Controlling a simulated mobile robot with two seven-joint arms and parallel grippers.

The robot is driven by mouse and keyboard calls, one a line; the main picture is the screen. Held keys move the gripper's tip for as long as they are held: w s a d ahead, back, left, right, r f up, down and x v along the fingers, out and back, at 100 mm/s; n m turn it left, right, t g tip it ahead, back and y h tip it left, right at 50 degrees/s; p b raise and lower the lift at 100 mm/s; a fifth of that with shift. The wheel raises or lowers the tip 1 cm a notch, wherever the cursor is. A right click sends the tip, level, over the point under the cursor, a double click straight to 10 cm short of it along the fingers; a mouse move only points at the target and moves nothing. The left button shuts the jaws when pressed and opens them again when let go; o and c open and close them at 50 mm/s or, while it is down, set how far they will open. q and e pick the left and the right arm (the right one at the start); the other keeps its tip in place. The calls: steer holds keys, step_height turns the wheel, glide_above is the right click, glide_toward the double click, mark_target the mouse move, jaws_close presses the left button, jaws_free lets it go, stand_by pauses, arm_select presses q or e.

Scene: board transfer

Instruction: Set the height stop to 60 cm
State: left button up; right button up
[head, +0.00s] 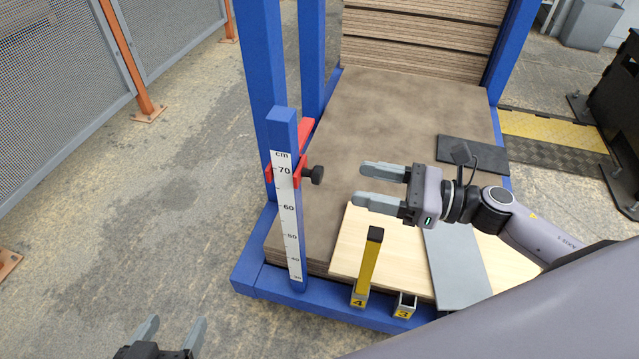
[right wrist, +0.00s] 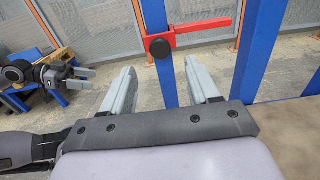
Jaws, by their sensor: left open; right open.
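The height stop is a red slider (head: 301,172) on a blue post with a white cm scale (head: 287,215). It sits at about the 70 mark, well above the 60 mark. Its black knob (head: 316,175) sticks out to the right. The red stop (right wrist: 205,28) and the knob (right wrist: 160,48) also show in the right wrist view, the knob ahead between the fingers. My right gripper (head: 363,183) is open and empty, fingers pointing at the knob with a gap between. My left gripper (head: 175,330) is open and empty at the bottom left, away from the post.
Stacked brown boards (head: 385,110) lie in the blue frame (head: 245,280) behind the post. A pale board (head: 345,250), a grey plate (head: 455,265) and a yellow post (head: 369,265) stand or lie below my right gripper. The floor left of the frame is clear.

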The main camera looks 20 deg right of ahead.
mark_target(322, 175)
arm_select(q)
steer(key=shift+a, duration=0.1)
arm_select(e)
steer(key=shift+x, duration=3.5)
